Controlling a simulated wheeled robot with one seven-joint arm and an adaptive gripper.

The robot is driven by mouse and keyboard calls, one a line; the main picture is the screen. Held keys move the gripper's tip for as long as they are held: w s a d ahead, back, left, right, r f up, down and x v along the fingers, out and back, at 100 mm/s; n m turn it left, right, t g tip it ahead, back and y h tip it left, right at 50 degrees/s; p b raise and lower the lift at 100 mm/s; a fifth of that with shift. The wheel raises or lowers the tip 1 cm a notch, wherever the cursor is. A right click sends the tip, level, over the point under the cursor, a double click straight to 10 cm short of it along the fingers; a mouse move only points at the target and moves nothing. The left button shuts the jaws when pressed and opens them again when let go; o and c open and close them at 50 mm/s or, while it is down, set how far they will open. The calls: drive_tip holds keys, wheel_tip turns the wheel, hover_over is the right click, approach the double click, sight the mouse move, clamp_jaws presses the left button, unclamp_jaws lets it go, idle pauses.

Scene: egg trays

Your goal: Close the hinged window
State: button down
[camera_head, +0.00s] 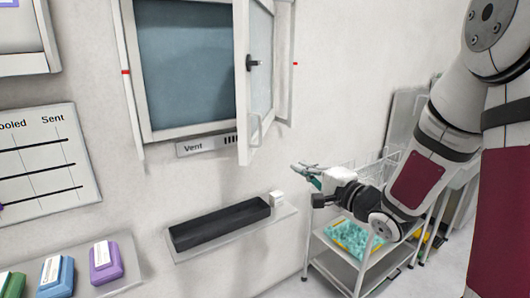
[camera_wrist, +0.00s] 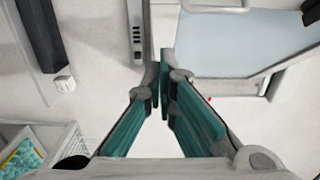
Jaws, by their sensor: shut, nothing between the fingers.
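The hinged window (camera_head: 139,70) is on the wall in the head view, its opening showing a blue-grey surface. Its white-framed sash (camera_head: 243,95) stands open at the right side, its near edge out from the wall. A dark handle (camera_head: 253,63) is on the sash. My gripper (camera_head: 306,170) is shut and empty, below and to the right of the sash, apart from it in the head view. In the wrist view the green fingers (camera_wrist: 163,85) meet in front of pale framing and a glass pane (camera_wrist: 260,40). I cannot tell there whether they touch the frame.
A "Vent" label strip (camera_head: 195,147) is below the window. A black tray (camera_head: 220,226) and small white block (camera_head: 277,197) are on a shelf below. A white cart (camera_head: 335,262) with a turquoise-filled container stands under my arm. Coloured blocks are at lower left.

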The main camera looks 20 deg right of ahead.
approach(254, 150)
drive_tip(key=w+d, duration=0.2)
drive_tip(key=w, duration=0.1)
drive_tip(key=shift+w+a, duration=0.4)
drive_tip(key=shift+a, duration=0.5)
drive_tip(key=shift+w+a, duration=0.4)
drive_tip(key=shift+a, duration=0.45)
